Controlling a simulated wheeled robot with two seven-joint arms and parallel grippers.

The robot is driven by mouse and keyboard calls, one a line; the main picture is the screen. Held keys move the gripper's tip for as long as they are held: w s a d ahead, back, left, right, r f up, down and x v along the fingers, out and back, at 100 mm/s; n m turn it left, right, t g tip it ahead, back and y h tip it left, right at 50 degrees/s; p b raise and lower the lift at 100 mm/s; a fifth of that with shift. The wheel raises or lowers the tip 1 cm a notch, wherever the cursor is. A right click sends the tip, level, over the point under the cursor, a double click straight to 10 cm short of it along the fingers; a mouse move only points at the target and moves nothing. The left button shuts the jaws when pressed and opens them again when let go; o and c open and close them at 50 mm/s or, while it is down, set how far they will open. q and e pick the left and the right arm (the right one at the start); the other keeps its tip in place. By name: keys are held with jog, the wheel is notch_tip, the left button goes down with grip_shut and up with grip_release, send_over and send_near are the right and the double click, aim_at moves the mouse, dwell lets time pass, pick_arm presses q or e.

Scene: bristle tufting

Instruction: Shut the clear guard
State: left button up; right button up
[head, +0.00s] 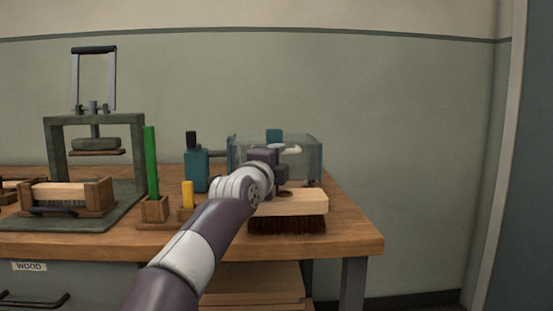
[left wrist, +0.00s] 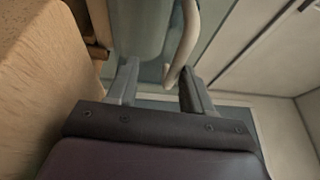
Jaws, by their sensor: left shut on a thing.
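The clear guard (head: 310,160) is a see-through box shape at the right rear of the bench, in front of the wall, partly hidden by my arm. A pale handle (head: 292,149) shows on it, and a pale curved bar (left wrist: 187,40) shows in the left wrist view. My left gripper (head: 286,158) is at this handle, its fingers (left wrist: 160,88) shut on it; the bar lies close to the right finger. I cannot tell how far the guard stands open. My right gripper is not in view.
A brush block (head: 300,203) with dark bristles sits below my gripper, near the bench's front edge. Teal machine parts (head: 196,170) stand left of the guard. A green bar (head: 151,160), a yellow peg (head: 187,195) and a press (head: 54,150) stand further left.

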pick_arm(q)
jog(key=shift+w+f, duration=0.15)
jog(key=shift+f, duration=0.3)
jog(key=shift+s+f+b, duration=0.15)
jog(key=shift+s+b, duration=0.05)
jog(key=shift+b, duration=0.1)
jog(key=b+v, duration=0.4)
jog(key=v, duration=0.8)
jog(key=shift+s+a+r, duration=0.2)
jog(key=shift+s+r, duration=0.05)
jog(key=shift+r, duration=0.25)
